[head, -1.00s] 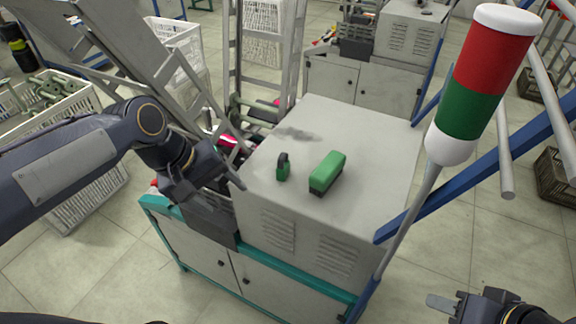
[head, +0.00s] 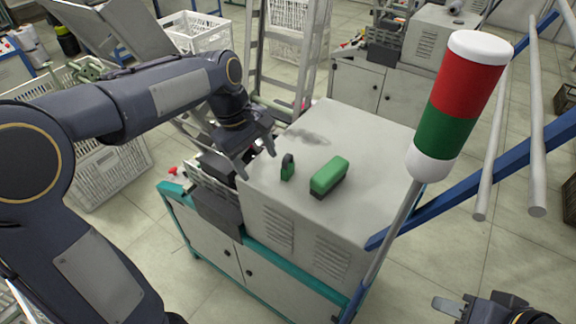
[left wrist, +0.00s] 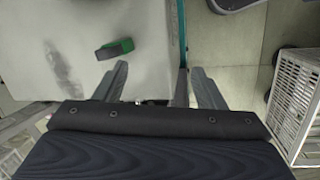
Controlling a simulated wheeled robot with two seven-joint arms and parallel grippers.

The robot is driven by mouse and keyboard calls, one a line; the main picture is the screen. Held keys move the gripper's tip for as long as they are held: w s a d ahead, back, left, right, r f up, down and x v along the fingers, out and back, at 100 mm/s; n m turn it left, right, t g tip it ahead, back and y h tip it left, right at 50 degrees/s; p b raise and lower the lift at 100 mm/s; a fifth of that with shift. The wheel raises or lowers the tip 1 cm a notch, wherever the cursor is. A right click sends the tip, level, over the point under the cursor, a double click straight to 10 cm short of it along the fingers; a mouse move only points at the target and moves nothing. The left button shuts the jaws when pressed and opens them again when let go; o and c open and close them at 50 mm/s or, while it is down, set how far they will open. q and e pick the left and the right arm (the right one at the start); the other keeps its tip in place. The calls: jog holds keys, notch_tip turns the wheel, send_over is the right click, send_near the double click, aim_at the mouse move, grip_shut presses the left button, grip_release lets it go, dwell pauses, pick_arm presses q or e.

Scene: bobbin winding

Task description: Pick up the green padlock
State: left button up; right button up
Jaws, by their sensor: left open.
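The green padlock (head: 288,167), with a dark shackle, stands on the grey top of the machine cabinet (head: 375,150). It also shows in the left wrist view (left wrist: 115,48), beyond my fingertips and a little left of the gap between them. My left gripper (head: 258,160) is open and empty, at the cabinet's left edge, to the left of the padlock and apart from it. Its two fingers also show in the left wrist view (left wrist: 160,75). My right gripper (head: 470,308) is at the bottom right of the head view, partly cut off, far from the padlock.
A green block-shaped object (head: 328,176) with a dark base lies just right of the padlock. A red, green and white signal lamp (head: 460,105) on a pole rises at the right, with blue rails. White crates (head: 195,40) and a ladder-like frame (head: 290,60) stand behind.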

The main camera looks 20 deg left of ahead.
aim_at(288, 156)
pick_arm(q)
jog(key=w+d+n+y, duration=0.1)
jog(key=w+d, duration=0.1)
jog(key=w+d+n+p, duration=0.1)
jog(key=w, duration=0.2)
jog(key=w+d+n+g+y+p, duration=0.1)
jog(key=w+d, duration=0.1)
jog(key=shift+w+d+r+n+y, duration=0.15)
jog(key=shift+w+d+n+y, duration=0.05)
jog(key=shift+d+n+y, duration=0.1)
jog(key=shift+d+f, duration=0.1)
jog(key=shift+f, duration=0.15)
jog(key=f, duration=0.4)
jog(key=f+p, duration=0.1)
jog(key=f, duration=0.1)
jog(key=shift+s+a+f, duration=0.2)
jog(key=shift+a, duration=0.2)
jog(key=shift+f, duration=0.5)
jog(key=c, duration=1.1)
jog(key=shift+r, duration=0.1)
